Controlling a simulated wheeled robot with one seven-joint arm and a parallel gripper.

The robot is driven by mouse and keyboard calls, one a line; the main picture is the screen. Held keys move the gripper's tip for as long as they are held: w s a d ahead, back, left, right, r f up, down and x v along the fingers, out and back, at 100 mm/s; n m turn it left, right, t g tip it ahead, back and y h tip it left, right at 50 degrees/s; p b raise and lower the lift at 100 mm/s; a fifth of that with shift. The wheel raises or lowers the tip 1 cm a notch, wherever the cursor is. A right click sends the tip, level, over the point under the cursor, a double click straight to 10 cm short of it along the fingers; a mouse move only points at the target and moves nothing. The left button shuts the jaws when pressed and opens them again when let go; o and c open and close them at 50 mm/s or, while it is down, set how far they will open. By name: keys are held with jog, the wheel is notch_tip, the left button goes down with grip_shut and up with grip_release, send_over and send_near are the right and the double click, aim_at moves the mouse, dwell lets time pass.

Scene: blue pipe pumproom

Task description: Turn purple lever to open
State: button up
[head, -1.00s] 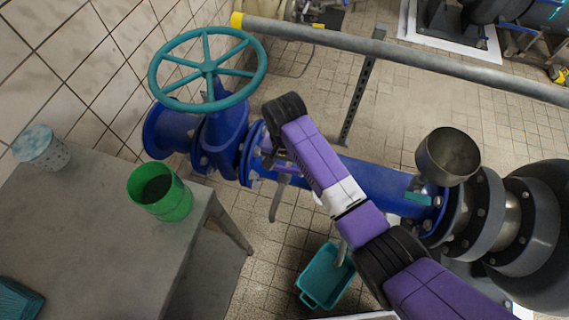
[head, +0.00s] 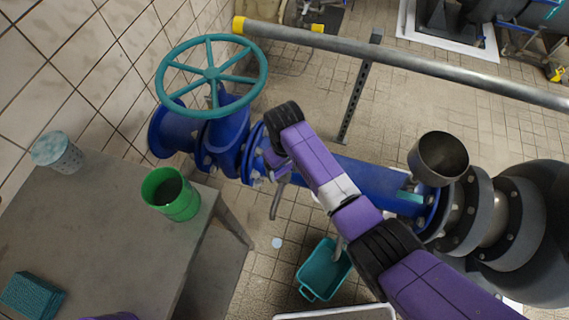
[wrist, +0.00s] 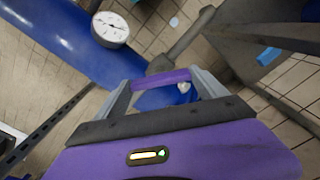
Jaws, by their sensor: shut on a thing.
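In the wrist view, the purple lever (wrist: 162,79) is a short bar lying crosswise between the two grey fingers of my gripper (wrist: 164,84). The fingers are shut on it, one at each end. In the head view, my purple arm reaches from the lower right to the blue pipe (head: 375,183), and my gripper (head: 277,165) is beside the pipe's flange. There the lever is hard to tell apart from my arm of the same colour. The lever's pivot is hidden in both views.
A teal handwheel (head: 211,73) stands behind the gripper. A grey handle (head: 278,198) hangs below the pipe. A table with a green cup (head: 171,194) is at left. A teal bin (head: 322,272) stands on the floor. The wrist view shows a white gauge (wrist: 110,30).

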aim_at(284, 168)
jog(key=n+p, duration=0.1)
jog(key=n, duration=0.2)
jog(key=shift+n, duration=2.1)
jog(key=o, duration=1.3)
jog(key=shift+r, duration=0.1)
notch_tip(284, 168, up, 8)
jog(key=shift+f+p, duration=0.2)
jog(key=shift+p, duration=0.35)
